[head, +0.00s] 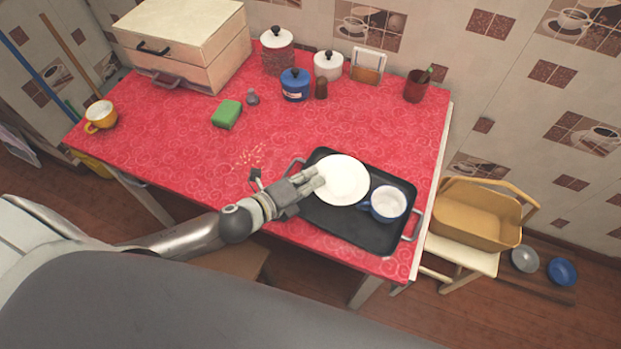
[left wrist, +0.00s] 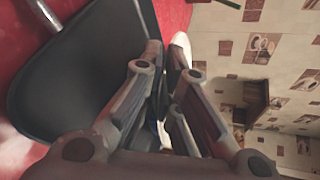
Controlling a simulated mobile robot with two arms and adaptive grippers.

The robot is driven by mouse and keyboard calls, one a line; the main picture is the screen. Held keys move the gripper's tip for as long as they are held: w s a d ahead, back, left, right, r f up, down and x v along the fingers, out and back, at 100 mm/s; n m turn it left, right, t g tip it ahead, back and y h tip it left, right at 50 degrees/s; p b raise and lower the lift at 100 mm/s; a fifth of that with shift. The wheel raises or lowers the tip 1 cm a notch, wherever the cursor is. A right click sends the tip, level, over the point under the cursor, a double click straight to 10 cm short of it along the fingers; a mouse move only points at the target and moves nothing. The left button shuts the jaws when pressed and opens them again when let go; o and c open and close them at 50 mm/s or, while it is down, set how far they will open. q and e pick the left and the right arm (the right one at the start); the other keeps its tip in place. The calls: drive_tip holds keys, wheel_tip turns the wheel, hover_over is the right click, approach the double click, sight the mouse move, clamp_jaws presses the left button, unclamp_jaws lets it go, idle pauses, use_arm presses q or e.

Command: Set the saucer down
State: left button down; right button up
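The white saucer (head: 343,181) is over the left half of the black tray (head: 352,232), near its far edge. My left gripper (head: 318,180) is at the saucer's left rim, its fingers close together on it. In the left wrist view the fingers (left wrist: 172,62) are nearly together, and a sliver of the white saucer (left wrist: 181,43) shows beyond them. The saucer looks roughly level; I cannot tell how large the gap to the tray is, if any. My right gripper is not in view.
A blue mug (head: 387,203) with a white inside stands on the tray, close right of the saucer. Crumbs (head: 249,157) and a green sponge (head: 227,114) lie left on the red tablecloth (head: 180,150). Canisters (head: 295,84) stand at the back.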

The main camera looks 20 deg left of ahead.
use_arm(q)
drive_tip(key=shift+f, duration=0.2)
drive_tip(key=shift+f+b, duration=0.4)
drive_tip(key=shift+f, duration=0.15)
drive_tip(key=c, duration=1.6)
unclamp_jaws()
drive_tip(key=shift+c, duration=0.2)
